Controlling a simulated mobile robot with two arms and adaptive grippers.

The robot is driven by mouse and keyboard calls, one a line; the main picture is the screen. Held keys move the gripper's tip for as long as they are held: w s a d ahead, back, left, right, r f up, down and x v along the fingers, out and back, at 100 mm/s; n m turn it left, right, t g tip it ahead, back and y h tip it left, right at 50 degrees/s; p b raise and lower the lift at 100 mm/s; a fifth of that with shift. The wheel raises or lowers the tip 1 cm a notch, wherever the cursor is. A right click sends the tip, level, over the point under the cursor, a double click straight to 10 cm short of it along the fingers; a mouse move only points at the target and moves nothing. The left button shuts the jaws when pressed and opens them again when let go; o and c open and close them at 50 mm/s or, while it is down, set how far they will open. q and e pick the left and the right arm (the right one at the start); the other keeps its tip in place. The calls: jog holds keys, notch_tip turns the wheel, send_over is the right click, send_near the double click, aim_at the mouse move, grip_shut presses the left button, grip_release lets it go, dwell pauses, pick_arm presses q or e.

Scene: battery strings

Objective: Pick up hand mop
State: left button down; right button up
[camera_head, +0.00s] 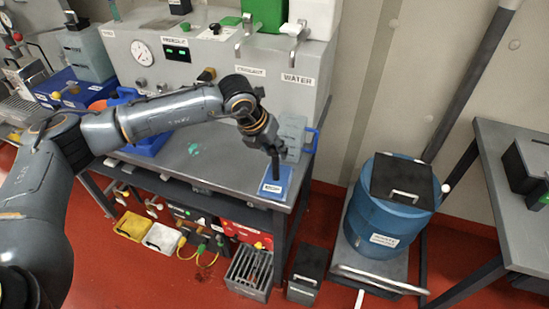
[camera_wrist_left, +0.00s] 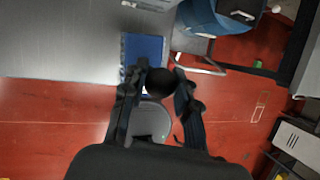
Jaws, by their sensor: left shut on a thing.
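My left gripper (camera_head: 272,140) reaches over the right front corner of the grey workbench (camera_head: 215,175). In the left wrist view its fingers (camera_wrist_left: 160,84) are shut on a dark rounded piece, which I take to be the handle of the hand mop (camera_wrist_left: 159,80). In the head view a dark upright part (camera_head: 275,168) shows below the gripper. A flat blue pad with a white label (camera_head: 276,187) is at the bench corner beneath it. I cannot tell whether the handle joins this pad. The blue pad also shows in the left wrist view (camera_wrist_left: 143,48). My right gripper is not in view.
A pale tub with a blue handle (camera_head: 292,134) stands close behind the gripper. A machine with gauges and taps (camera_head: 220,60) fills the bench's back. A blue barrel (camera_head: 390,212) on a cart stands to the right. Red floor lies in front.

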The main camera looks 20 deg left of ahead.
pick_arm(q)
jog(key=s+a+r+b, duration=0.6)
jog(key=s+a+r, duration=0.4)
jog(key=shift+r, duration=0.3)
jog(key=c, duration=1.6)
grip_release()
jog(key=c, duration=0.4)
